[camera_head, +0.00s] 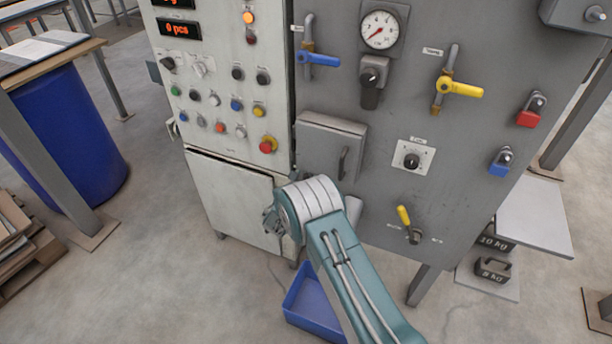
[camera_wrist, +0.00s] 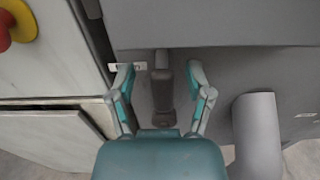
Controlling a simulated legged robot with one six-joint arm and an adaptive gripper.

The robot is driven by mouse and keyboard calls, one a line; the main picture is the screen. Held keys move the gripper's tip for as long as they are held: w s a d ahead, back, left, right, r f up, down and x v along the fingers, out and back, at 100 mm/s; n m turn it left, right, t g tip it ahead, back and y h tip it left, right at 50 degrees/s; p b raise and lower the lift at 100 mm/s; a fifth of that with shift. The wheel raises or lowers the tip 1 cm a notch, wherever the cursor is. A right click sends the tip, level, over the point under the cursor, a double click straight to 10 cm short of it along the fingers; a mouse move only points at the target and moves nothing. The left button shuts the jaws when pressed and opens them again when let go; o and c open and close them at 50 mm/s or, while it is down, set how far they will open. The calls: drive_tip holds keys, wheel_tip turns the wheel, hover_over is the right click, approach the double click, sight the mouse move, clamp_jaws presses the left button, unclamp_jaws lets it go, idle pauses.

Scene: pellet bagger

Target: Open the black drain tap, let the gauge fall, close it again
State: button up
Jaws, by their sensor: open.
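The black drain tap (camera_wrist: 162,90) shows in the wrist view as a dark upright lever below a grey box, with a pale label partly visible beside it. My gripper (camera_wrist: 160,76) is open, with one finger on each side of the lever and a visible gap on both sides. In the head view my gripper (camera_head: 271,218) is partly hidden by my wrist, and the tap cannot be made out there. The round white gauge (camera_head: 380,30) is at the panel's upper middle; its red needle points to the lower left.
The grey box (camera_head: 330,150) sticks out above the tap. A grey spout (camera_wrist: 258,135) stands close right of my gripper. Blue (camera_head: 318,58) and yellow (camera_head: 460,89) valve handles are higher up. A blue bin (camera_head: 312,310) is on the floor below.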

drive_tip(key=shift+w+d, duration=0.15)
drive_tip(key=shift+w, duration=0.2)
clamp_jaws()
